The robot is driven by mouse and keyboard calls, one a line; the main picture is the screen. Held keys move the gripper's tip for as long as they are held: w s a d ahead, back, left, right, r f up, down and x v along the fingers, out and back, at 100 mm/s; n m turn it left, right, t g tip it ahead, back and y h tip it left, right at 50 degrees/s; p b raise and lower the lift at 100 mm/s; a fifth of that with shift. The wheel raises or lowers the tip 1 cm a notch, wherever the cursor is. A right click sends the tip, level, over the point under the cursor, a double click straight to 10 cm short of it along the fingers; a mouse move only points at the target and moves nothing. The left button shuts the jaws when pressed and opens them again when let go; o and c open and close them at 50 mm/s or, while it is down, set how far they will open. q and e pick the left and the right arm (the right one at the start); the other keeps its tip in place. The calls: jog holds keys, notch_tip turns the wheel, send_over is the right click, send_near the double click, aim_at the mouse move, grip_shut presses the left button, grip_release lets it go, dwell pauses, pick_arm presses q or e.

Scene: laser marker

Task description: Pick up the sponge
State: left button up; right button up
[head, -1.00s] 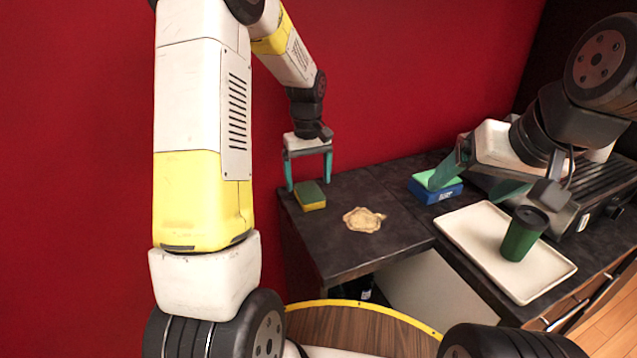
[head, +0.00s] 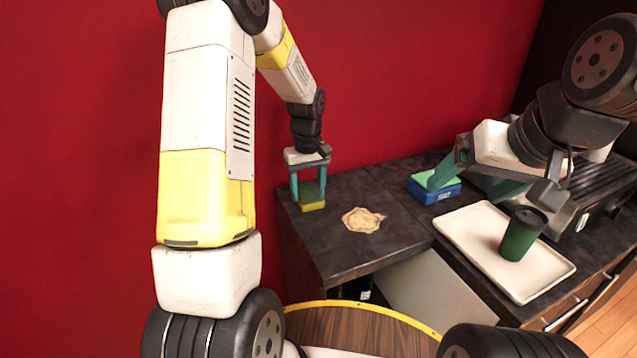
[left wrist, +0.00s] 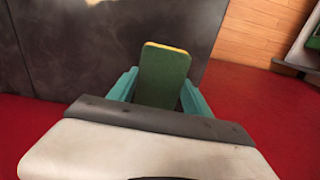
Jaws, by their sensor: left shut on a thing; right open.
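The sponge (head: 312,197), green on top and yellow below, is at the far left end of the dark counter. My left gripper (head: 309,196) is shut on it, with one teal finger on each side. In the left wrist view the sponge (left wrist: 164,76) stands out between the two fingers (left wrist: 158,92), its green face showing and a yellow edge at its far end. I cannot tell whether the sponge still touches the counter. My right gripper (head: 475,180) is open over the right part of the counter, by the blue box.
A tan, irregular patch (head: 363,220) lies on the dark counter (head: 340,255). A blue box with a green top (head: 434,190) is further right. A cream tray (head: 480,235) holds a green cup with a dark lid (head: 522,234). A red wall (head: 400,80) stands close behind.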

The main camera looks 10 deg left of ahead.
aim_at(308, 191)
pick_arm(q)
jog(key=shift+r, duration=0.1)
jog(key=shift+r, duration=0.65)
notch_tip(308, 191, up, 2)
jog(key=shift+r, duration=0.15)
jog(key=s+d, duration=0.2)
jog(key=s, duration=0.3)
jog(key=s+d, duration=0.2)
jog(key=s, duration=0.2)
jog(key=s+d+r, duration=0.1)
jog(key=s+d, duration=0.1)
jog(key=s, duration=0.3)
jog(key=shift+s+d+r, duration=0.1)
jog(key=shift+s+d, duration=0.05)
jog(key=shift+s, duration=0.2)
